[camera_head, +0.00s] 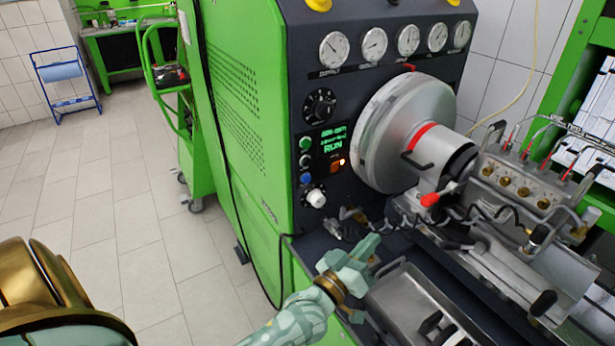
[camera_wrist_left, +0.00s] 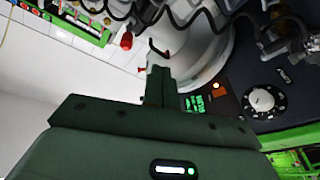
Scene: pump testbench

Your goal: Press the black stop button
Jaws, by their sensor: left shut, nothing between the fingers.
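The black stop button (camera_head: 305,161) sits on the dark panel of the green testbench, between a green button (camera_head: 305,143) above and a blue button (camera_head: 305,178) below. To their right are a display (camera_head: 333,139) reading RUN and a lit orange switch (camera_head: 337,165). My left gripper (camera_head: 364,250) is shut and empty, below and right of the buttons, apart from the panel. In the left wrist view its shut fingers (camera_wrist_left: 158,84) show beside the display (camera_wrist_left: 195,103). I cannot make out the black button there. My right gripper is not in view.
A white knob (camera_head: 315,197) sits below the buttons and a black dial (camera_head: 320,104) above them. The large metal flywheel housing (camera_head: 385,135) stands right of the panel. Pump parts and a metal tray (camera_head: 415,300) lie near the gripper. Open floor is left of the bench.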

